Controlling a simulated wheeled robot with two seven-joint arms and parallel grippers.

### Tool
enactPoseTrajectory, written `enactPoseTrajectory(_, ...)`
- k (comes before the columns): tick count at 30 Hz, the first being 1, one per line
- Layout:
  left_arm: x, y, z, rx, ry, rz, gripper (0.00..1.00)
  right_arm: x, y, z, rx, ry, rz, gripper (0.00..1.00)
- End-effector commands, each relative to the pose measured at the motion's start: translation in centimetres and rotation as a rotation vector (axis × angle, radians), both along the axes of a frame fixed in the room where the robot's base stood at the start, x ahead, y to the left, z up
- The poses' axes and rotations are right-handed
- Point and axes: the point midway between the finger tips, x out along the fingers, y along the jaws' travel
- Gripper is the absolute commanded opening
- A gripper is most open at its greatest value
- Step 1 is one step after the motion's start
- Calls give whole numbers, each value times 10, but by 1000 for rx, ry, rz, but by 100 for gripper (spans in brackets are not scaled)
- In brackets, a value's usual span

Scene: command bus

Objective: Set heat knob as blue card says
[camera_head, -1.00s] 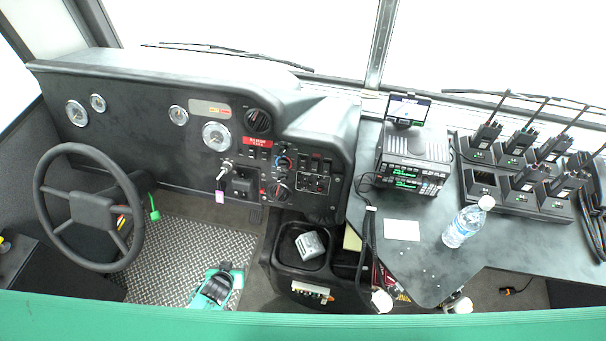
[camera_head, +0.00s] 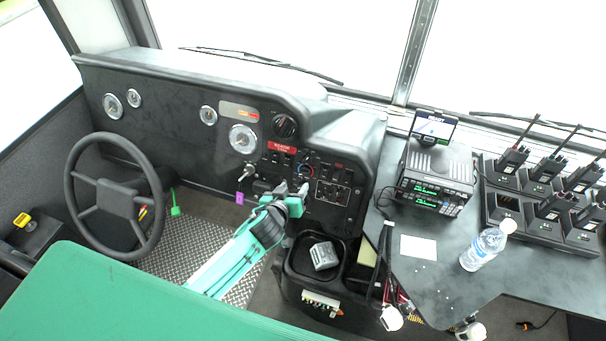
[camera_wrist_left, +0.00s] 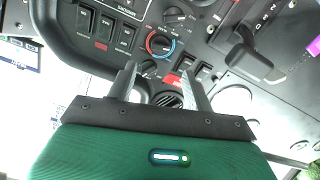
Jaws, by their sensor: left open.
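The heat knob (camera_head: 308,165), with a red and blue ring, is on the black dash panel right of the steering wheel. It shows closer in the left wrist view (camera_wrist_left: 160,45); its exact pointer setting is hard to read. My left gripper (camera_head: 292,192) is in front of the panel, a little below the knob in the head view. Its two fingers stand apart and empty in the left wrist view (camera_wrist_left: 158,75), and the knob appears just beyond their tips. I cannot make out a blue card. My right gripper is not in view.
Other knobs and switches (camera_head: 333,190) crowd the panel close by. A key with a purple tag (camera_head: 239,197) sticks out to the left. The bin (camera_head: 297,267) below holds a grey object. The counter at right holds a white card (camera_head: 418,246), a bottle (camera_head: 483,249) and radios.

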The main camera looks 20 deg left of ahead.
Motion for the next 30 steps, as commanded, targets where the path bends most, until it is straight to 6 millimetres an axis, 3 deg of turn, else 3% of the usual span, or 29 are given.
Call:
enactPoseTrajectory(9,49,-2,-18,1,0,1,52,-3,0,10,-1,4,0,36)
enactPoseTrajectory(15,70,-3,-28,1,0,0,52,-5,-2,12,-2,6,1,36)
enactPoseTrajectory(30,80,-4,-32,0,0,-1,52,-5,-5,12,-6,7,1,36)
